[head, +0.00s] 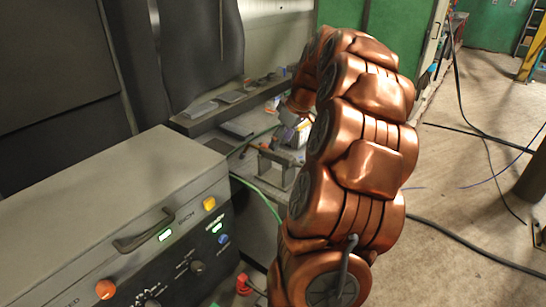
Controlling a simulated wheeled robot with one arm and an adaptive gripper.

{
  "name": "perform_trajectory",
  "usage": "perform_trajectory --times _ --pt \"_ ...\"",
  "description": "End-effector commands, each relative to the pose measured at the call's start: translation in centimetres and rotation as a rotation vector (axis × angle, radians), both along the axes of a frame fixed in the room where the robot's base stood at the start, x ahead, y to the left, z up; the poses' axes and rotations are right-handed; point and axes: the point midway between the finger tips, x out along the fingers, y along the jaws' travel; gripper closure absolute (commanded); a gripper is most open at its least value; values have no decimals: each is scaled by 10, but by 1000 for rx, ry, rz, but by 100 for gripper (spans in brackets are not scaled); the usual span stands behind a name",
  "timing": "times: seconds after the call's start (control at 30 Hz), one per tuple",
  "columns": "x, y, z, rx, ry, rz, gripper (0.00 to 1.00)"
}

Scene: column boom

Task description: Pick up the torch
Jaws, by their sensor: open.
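I cannot make out the torch for certain. My copper-coloured arm arches up through the middle of the head view and bends down on its far side over a workbench (181,125). My gripper (289,117) shows small and grey at the arm's end, above the bench, partly hidden by the arm. Its fingers are too small to see clearly, and nothing held shows. Below it is a small cluttered spot with orange and purple bits, where a torch cannot be told apart. A green hose (262,194) runs up towards that spot.
A grey control cabinet (110,195) with a handle, knobs and lit buttons stands at the left front. Flat dark plates (200,109) lie on the bench. Black cables (480,258) cross the floor at right, which is otherwise largely open.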

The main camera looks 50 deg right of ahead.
Motion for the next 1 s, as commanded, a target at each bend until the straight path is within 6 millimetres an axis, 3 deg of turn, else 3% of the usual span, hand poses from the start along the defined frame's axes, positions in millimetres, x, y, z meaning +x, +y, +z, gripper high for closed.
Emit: perform_trajectory --times 0.47,0.73,1.0 --pt "17 0 -33 1 3 -1 38" --pt "32 2 -65 3 2 -1 38" --pt "33 1 -68 0 0 0 39"
